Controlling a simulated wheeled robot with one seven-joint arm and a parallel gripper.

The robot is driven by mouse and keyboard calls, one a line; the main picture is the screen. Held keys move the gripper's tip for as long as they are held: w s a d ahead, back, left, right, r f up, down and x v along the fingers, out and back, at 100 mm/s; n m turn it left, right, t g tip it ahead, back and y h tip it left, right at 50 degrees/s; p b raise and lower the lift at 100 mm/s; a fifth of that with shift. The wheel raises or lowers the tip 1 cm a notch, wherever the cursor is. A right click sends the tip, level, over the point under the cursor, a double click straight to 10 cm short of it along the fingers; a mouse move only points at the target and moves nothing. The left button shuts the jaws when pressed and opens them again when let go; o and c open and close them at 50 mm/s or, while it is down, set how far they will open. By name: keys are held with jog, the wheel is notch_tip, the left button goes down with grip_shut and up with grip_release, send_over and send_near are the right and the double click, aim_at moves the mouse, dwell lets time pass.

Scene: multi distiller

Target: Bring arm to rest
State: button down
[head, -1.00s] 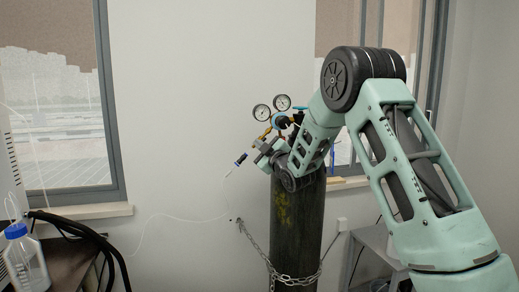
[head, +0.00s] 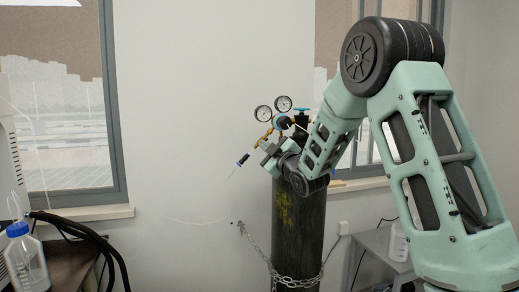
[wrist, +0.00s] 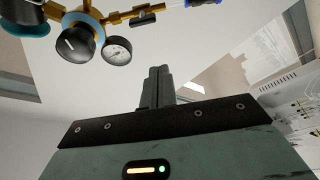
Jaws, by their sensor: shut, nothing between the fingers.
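My mint-green arm (head: 425,160) bends over at the elbow on the right of the head view, and its wrist end is in front of the top of the dark gas cylinder (head: 298,235). In the wrist view my gripper (wrist: 157,82) has its two grey fingers together, with nothing between them. The brass regulator with two gauges (head: 272,108) is on the cylinder. In the head view the wrist partly hides the cylinder top.
A chain (head: 295,281) holds the cylinder by the wall. A blue-capped bottle (head: 25,260) and black hoses (head: 85,232) are at the lower left. A small grey table (head: 375,242) with a white bottle (head: 398,243) is at the right.

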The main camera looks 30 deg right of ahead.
jog(key=s+a+f+m+g+y, duration=0.1)
jog(key=s+a+f+g, duration=0.35)
jog(key=a, duration=0.45)
jog(key=s+a+f+g+y, duration=0.25)
jog(key=s+a+f, duration=0.25)
jog(key=a, duration=0.4)
jog(key=s+a+f+m+g, duration=0.1)
jog(key=s+a+f+g, duration=0.35)
jog(key=a, duration=0.45)
jog(key=s+a+f+g, duration=0.1)
jog(key=s+f+g, duration=0.1)
jog(key=s, duration=0.7)
jog(key=s+a+f+g+h, duration=0.1)
jog(key=s+g, duration=0.3)
jog(key=s, duration=0.6)
jog(key=s+a+f+g+h, duration=0.1)
jog(key=s+a+f+g, duration=0.1)
jog(key=s, duration=0.8)
jog(key=shift+a+f+g, duration=0.35)
jog(key=shift+f+g, duration=0.2)
jog(key=shift+f, duration=0.3)
